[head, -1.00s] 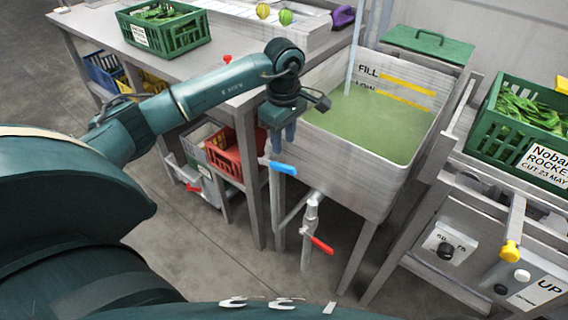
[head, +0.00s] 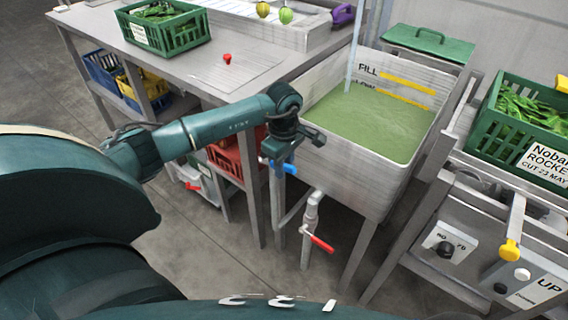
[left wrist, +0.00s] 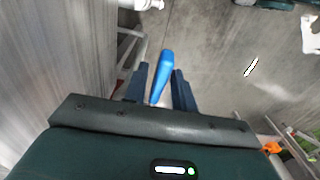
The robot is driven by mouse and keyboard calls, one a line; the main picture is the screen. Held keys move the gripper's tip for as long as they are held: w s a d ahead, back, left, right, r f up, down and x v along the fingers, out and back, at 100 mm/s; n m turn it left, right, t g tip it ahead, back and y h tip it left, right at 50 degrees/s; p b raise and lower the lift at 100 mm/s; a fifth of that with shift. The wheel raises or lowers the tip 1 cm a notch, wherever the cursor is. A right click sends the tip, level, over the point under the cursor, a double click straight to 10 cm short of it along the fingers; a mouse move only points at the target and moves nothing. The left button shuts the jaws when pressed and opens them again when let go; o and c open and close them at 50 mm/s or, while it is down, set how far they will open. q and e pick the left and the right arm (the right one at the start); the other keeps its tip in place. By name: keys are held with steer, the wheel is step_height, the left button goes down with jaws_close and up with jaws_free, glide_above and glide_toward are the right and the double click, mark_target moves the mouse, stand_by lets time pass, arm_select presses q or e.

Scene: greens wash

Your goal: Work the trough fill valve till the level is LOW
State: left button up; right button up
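The trough (head: 365,170) holds green water (head: 370,125), its surface close to the lower yellow mark beneath the yellow FILL mark (head: 407,83). A thin stream (head: 355,50) runs down into it. The blue valve handle (head: 289,169) is at the trough's front left leg. My left gripper (head: 276,163) is down at this handle. In the left wrist view the blue handle (left wrist: 162,72) lies between the two open fingers (left wrist: 160,88), with a gap showing on each side. A red-handled valve (head: 320,243) sits on the pipe under the trough. My right gripper is not in view.
A bench (head: 190,65) with a green crate of greens (head: 165,30) stands on the left, red and blue crates beneath it. On the right, another greens crate (head: 520,120) sits above a control panel (head: 450,245). The floor in front is open.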

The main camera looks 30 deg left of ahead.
arm_select(q)
jaws_close()
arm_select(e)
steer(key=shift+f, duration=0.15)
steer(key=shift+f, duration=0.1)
arm_select(q)
steer(key=shift+d+f+y+b, duration=0.15)
steer(key=shift+f+y+b, duration=0.35)
steer(key=shift+y, duration=0.1)
steer(key=shift+d+f+y+b, duration=0.1)
steer(key=shift+f+y+b, duration=0.2)
steer(key=shift+y, duration=0.1)
steer(key=shift+d+f+y+b, duration=0.1)
steer(key=shift+f+y+b, duration=0.35)
steer(key=shift+y, duration=0.25)
steer(key=shift+f, duration=0.1)
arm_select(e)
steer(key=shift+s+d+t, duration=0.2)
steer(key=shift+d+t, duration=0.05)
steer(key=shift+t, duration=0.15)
arm_select(q)
steer(key=shift+o, duration=1)
jaws_free()
